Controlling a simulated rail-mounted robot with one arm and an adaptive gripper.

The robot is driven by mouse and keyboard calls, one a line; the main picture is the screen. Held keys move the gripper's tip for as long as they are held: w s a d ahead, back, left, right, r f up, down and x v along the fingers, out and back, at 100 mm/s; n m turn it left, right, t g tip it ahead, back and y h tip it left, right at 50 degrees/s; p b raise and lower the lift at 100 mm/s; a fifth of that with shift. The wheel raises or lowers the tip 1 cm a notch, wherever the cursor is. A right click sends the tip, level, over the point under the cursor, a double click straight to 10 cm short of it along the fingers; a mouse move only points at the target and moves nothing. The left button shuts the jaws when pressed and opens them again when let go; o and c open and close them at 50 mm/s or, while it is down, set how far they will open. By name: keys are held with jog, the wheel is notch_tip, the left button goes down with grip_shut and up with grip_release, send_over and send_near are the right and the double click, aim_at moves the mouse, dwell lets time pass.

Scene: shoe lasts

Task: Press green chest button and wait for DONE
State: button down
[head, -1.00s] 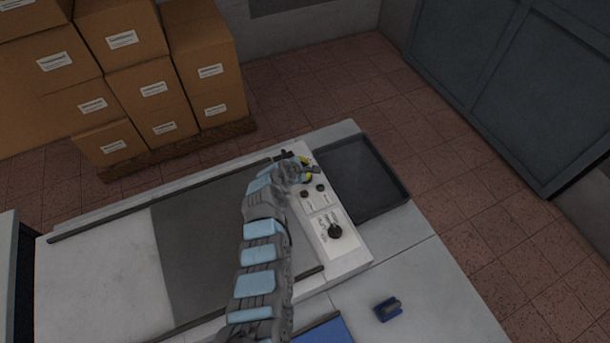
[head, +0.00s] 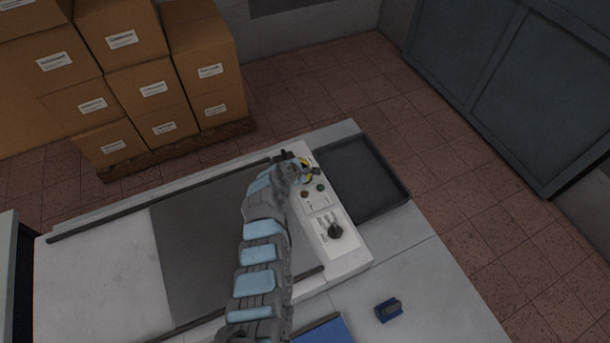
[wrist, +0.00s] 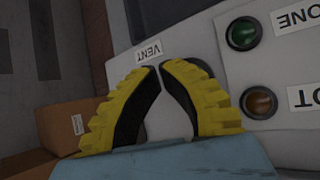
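My gripper (head: 313,171) is over the far end of the white control panel (head: 345,259). In the wrist view its yellow and black fingers (wrist: 157,70) come together at the tips and hold nothing visible. The tips are by the VENT label (wrist: 148,53); whether they touch the panel I cannot tell. A green round light (wrist: 243,33) sits beside a label ending in ONE, to the right of the fingers. An amber-brown round light (wrist: 258,102) is below it. I cannot make out a separate green button; the spot behind the fingers is hidden.
A black rotary knob (head: 335,231) is at the panel's near end. A dark tray (head: 365,178) lies right of the panel. A small blue object (head: 388,310) lies on the bench. Stacked cardboard boxes (head: 150,85) stand behind.

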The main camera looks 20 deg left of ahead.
jog(key=shift+f, duration=0.45)
dwell(0.5)
jog(key=shift+r, duration=0.15)
jog(key=shift+r+p, duration=0.65)
jog(key=shift+r, duration=0.05)
jog(key=shift+r, duration=0.1)
notch_tip(320, 180, up, 5)
jog(key=p, duration=0.5)
dwell(0.7)
